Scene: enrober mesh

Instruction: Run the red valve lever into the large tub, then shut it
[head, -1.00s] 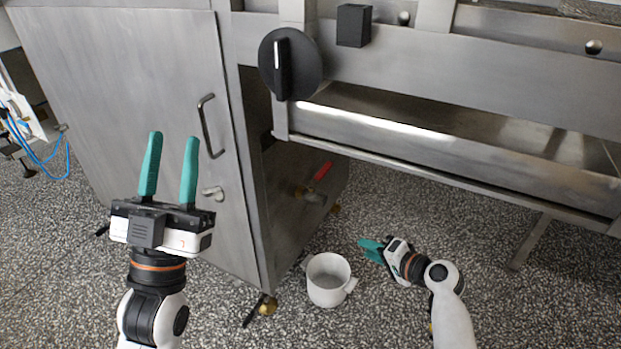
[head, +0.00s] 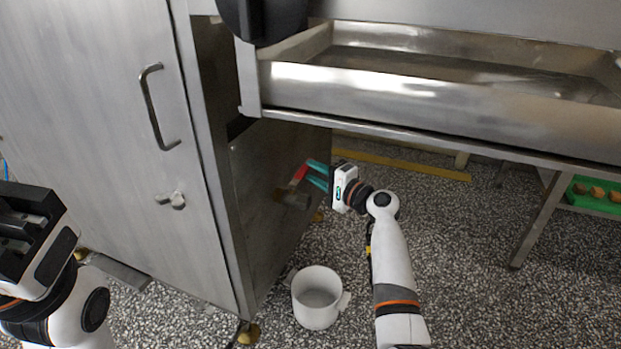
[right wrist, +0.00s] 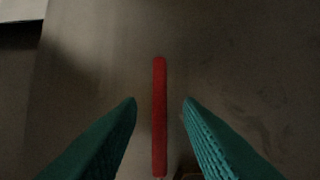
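The red valve lever (head: 299,174) is on the side panel of the steel cabinet, above its valve body (head: 291,197). In the right wrist view the lever (right wrist: 159,115) stands upright between the two teal fingers, with a gap on each side. My right gripper (head: 316,175) is open at the lever. The white tub (head: 317,300) stands on the floor below the valve, and its inside looks empty.
The steel cabinet door (head: 110,130) with a handle (head: 157,107) is at the left. A steel tray (head: 440,95) overhangs the valve area at the right. A table leg (head: 532,220) stands at the right. A green crate (head: 590,202) lies at the far right.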

